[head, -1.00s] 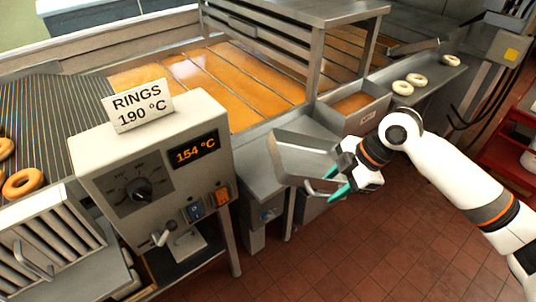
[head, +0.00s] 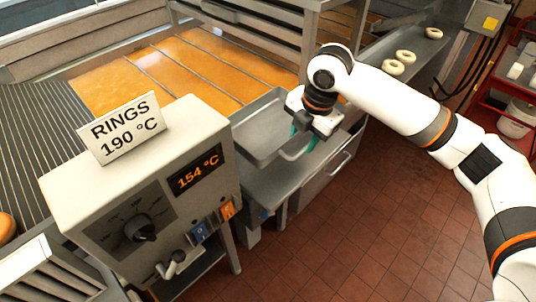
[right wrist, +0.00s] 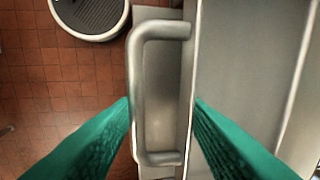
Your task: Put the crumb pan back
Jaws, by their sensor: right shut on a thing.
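The crumb pan (head: 262,130) is a shallow grey metal tray in the middle of the head view. It looks roughly level, over the metal ledge (head: 262,182) at the fryer's front. I cannot tell whether it touches the ledge. My right gripper (head: 300,143) is at the pan's right end, with teal fingers shut on its handle. In the right wrist view the bar handle (right wrist: 146,95) runs between the two fingers, with the pan's floor (right wrist: 235,75) to the right. My left gripper is not in view.
The control box (head: 150,190) with the 154 °C display and "RINGS 190 °C" sign stands left of the pan. Orange oil (head: 165,75) fills the fryer behind. A steel drawer front (head: 325,180) is below right. Pale dough rings (head: 405,57) lie on the back shelf.

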